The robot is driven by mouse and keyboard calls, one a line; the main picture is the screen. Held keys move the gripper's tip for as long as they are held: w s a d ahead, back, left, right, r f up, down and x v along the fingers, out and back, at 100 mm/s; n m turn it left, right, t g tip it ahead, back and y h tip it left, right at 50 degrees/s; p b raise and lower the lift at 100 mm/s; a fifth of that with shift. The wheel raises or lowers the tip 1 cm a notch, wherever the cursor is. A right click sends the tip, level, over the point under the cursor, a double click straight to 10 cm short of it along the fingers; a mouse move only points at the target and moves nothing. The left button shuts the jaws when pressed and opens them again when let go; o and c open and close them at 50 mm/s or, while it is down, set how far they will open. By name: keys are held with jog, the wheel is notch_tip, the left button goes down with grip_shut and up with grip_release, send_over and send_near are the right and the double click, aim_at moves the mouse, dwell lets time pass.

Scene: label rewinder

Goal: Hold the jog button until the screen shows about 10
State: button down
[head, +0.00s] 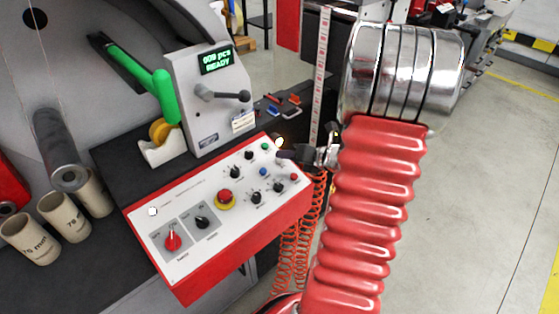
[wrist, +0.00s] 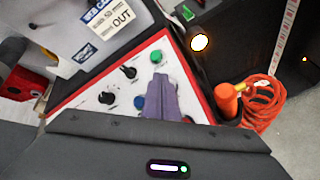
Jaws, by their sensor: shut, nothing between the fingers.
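The red-edged control panel (head: 190,255) carries several knobs and buttons; their labels are too small to read, so I cannot tell which is the jog button. A green button (head: 265,146) and a blue button (head: 263,171) sit at its right end. The wrist view shows the green button (wrist: 157,57) and the blue button (wrist: 139,102), partly hidden by my fingers. The screen (head: 216,60) reads what looks like "009 pcs READY"; the last digit is unclear. My gripper (head: 284,154) is shut and empty over the panel's right end; its fingertips (wrist: 161,82) appear below the green button. Contact cannot be told.
A red stop button (head: 225,196) and a red rotary switch (head: 172,241) are on the panel. Orange coiled hoses (head: 300,240) hang at the panel's right. Cardboard cores (head: 60,218) stand at left.

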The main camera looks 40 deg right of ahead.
jog(key=shift+w+f, duration=0.2)
jog(key=shift+f, duration=0.5)
dwell(1.1)
jog(key=shift+s+r, duration=0.25)
jog(key=shift+r, duration=0.55)
jog(key=r, duration=0.2)
jog(key=s+r, duration=0.1)
jog(key=r, duration=0.1)
jog(key=shift+s+r, duration=0.2)
jog(key=shift+r, duration=0.2)
dwell(0.8)
